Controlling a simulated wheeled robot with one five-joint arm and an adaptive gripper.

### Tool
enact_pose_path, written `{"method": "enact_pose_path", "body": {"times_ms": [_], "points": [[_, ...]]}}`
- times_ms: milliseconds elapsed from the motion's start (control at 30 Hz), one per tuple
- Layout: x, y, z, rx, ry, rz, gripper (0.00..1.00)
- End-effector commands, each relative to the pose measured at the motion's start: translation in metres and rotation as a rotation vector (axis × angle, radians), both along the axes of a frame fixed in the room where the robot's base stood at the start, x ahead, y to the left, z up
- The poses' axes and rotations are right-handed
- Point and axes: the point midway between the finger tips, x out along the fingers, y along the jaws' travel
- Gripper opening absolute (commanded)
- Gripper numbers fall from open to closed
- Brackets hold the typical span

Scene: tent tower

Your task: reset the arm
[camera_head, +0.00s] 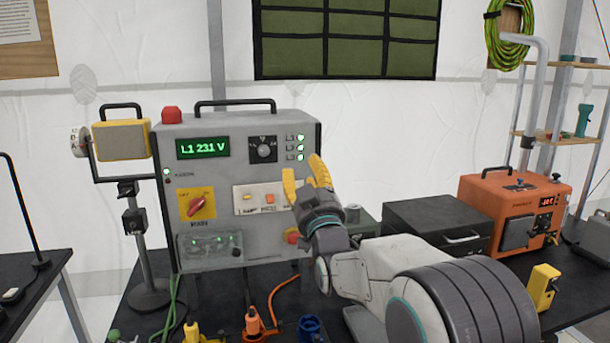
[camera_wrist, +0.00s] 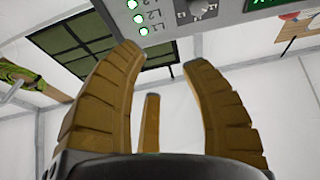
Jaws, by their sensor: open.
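My gripper (camera_head: 306,172) is in front of the right part of a grey control panel (camera_head: 225,160), its yellow fingers pointing up and apart. In the wrist view my gripper (camera_wrist: 158,60) shows its ribbed fingers spread, with nothing between them. The panel also shows at the top of the wrist view (camera_wrist: 165,22), with lit green lamps and part of a knob. In the head view my arm (camera_head: 360,270) reaches in from the lower right. It hides the panel's lower right corner and part of the table.
Orange (camera_head: 252,322) and blue (camera_head: 309,328) connectors stand on the black table below the panel. A dark case (camera_head: 440,225) and an orange unit (camera_head: 515,210) stand to the right. A yellow device on a stand (camera_head: 122,141) is at the left.

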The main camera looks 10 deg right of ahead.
Motion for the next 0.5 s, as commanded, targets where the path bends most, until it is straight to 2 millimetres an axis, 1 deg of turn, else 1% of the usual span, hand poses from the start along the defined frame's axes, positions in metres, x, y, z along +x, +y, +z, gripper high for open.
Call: {"method": "enact_pose_path", "body": {"times_ms": [167, 267, 367, 467, 500], "points": [[0.002, 0.0, -0.006, -0.001, 0.026, 0.0, 0.42], [0.008, 0.0, -0.022, -0.001, 0.1, 0.0, 0.42], [0.015, 0.0, -0.052, -0.002, 0.231, -0.001, 0.42], [0.016, 0.0, -0.097, -0.003, 0.413, 0.0, 0.42], [0.014, 0.0, -0.118, -0.004, 0.497, 0.0, 0.42]]}}
